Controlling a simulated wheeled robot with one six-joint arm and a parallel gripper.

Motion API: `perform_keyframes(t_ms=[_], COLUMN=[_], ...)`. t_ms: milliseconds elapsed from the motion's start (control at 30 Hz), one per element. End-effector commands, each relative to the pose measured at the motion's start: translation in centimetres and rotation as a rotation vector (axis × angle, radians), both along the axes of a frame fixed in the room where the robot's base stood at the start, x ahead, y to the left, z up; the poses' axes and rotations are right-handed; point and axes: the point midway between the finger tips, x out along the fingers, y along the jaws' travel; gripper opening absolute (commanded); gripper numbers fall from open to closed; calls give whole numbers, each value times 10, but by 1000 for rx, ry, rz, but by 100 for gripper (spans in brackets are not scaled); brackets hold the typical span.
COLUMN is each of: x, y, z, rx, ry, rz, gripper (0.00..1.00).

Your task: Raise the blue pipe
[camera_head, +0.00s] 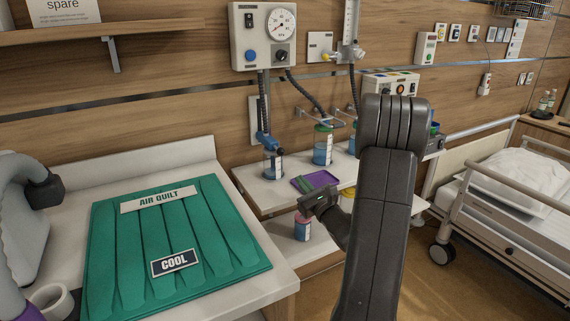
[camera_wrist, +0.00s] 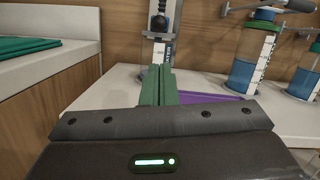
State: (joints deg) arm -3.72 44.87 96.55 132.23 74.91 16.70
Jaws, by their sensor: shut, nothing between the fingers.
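The blue pipe (camera_head: 264,139) is a short blue piece at the lower end of dark hoses from the gauge panel. It stands upright at a jar (camera_head: 274,165) with blue contents on the bedside shelf; whether it is seated in the jar is unclear. My gripper (camera_head: 304,181) is low over the shelf, to the right of and nearer than that jar, apart from the pipe. In the wrist view its green fingers (camera_wrist: 157,78) are together with nothing between them.
A purple tray (camera_head: 322,178) lies beside my gripper, with another jar (camera_head: 323,147) behind. A green quilt (camera_head: 175,240) covers the left counter. A gauge panel (camera_head: 263,36) hangs above. The bed (camera_head: 500,205) is at right.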

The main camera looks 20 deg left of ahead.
Motion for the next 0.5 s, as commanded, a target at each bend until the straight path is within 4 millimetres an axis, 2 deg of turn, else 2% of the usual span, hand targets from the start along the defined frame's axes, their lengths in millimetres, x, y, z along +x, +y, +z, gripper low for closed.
perform_keyframes(t_ms=[167, 500], x=[6, 42], y=[8, 53], z=[3, 15], rx=[0, 0], ry=[-2, -2], rz=[2, 2], gripper=[0, 0])
